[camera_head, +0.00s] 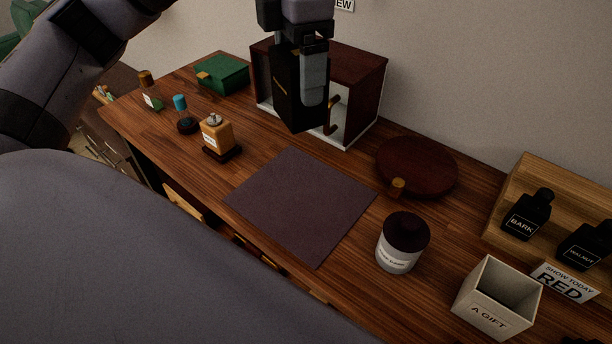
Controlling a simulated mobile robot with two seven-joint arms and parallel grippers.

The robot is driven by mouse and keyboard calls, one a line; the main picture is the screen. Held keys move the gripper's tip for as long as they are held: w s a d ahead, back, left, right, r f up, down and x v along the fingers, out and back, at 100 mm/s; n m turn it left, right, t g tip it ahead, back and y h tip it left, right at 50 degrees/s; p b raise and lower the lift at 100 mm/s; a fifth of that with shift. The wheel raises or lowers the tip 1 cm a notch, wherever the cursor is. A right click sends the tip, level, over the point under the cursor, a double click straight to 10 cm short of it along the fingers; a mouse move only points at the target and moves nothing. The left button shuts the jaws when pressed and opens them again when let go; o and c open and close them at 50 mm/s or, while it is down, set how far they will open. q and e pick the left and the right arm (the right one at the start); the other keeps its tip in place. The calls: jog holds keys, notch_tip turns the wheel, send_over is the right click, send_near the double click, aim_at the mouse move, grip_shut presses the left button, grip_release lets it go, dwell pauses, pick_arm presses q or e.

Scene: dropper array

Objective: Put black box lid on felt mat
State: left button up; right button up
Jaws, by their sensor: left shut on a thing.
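My left gripper (314,82) comes down at the top centre and is shut on the black box lid (289,88). The lid is a dark flat piece held upright on edge, in front of the dark red cabinet. Part of the lid is hidden behind my gripper's finger. The felt mat (300,205) is a flat, bare, purple-grey square on the wooden table. The lid is above and behind the mat's far edge, apart from it. My right gripper does not show.
The cabinet (362,72) stands behind the lid. An amber bottle (218,135) stands left of the mat. A round dark red lid-like disc (417,167) and a white jar (398,256) are on its right. A gift box (497,298) stands farther right. A green box (223,74) is back left.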

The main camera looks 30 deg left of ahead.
pick_arm(q)
jog(key=shift+f+b, duration=1.55)
jog(key=shift+f, duration=7.9)
jog(key=shift+f, duration=0.2)
jog(key=o, duration=1.1)
jog(key=shift+r, duration=0.1)
jog(key=shift+c, duration=0.2)
